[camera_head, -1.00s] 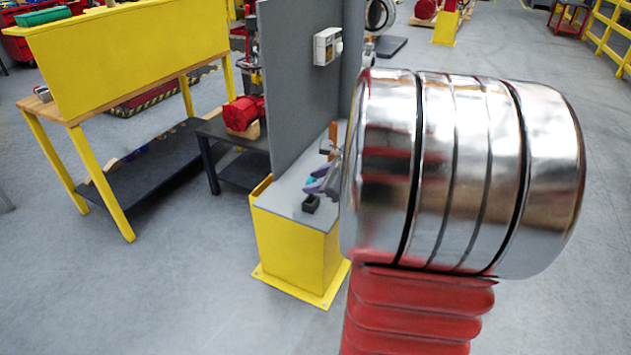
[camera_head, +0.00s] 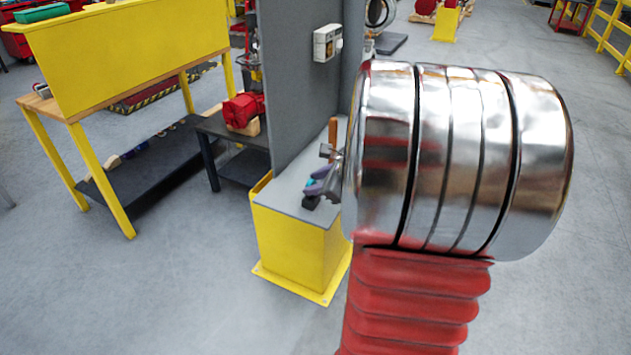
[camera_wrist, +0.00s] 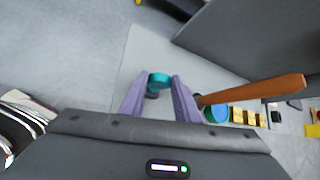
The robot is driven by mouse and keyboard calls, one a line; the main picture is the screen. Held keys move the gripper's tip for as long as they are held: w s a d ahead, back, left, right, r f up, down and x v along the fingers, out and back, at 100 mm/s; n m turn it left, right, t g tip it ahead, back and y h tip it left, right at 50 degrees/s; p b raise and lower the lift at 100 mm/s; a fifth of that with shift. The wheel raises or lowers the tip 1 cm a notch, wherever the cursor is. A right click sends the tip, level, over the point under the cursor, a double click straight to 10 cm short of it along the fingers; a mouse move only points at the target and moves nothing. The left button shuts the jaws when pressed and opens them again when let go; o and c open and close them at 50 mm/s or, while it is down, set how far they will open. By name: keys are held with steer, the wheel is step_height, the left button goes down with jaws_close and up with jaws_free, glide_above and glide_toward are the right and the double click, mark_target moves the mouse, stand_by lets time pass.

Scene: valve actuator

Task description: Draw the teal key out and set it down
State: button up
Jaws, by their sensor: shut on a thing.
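The teal key (camera_wrist: 159,79) shows in the wrist view as a small round teal piece between the tips of my gripper (camera_wrist: 158,82). The purple fingers are shut on it. A dark piece lies just below it, and I cannot tell whether the two touch. In the head view my gripper (camera_head: 319,190) is low over the grey top of the yellow pedestal (camera_head: 297,240). Only a speck of teal shows there, and my own wrist covers much of the area. A dark block (camera_head: 310,202) is at the fingertips.
An orange-brown lever (camera_wrist: 255,91) and a blue-teal round part (camera_wrist: 216,112) are close right of the fingers, with several yellow blocks (camera_wrist: 240,117) beyond. A tall grey panel (camera_head: 300,90) rises behind the pedestal. The near-left pedestal top looks bare.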

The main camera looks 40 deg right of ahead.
steer(key=shift+f, duration=0.8)
steer(key=o, duration=1.2)
steer(key=shift+o, duration=0.2)
steer(key=v, duration=1.3)
steer(key=shift+s+r, duration=0.3)
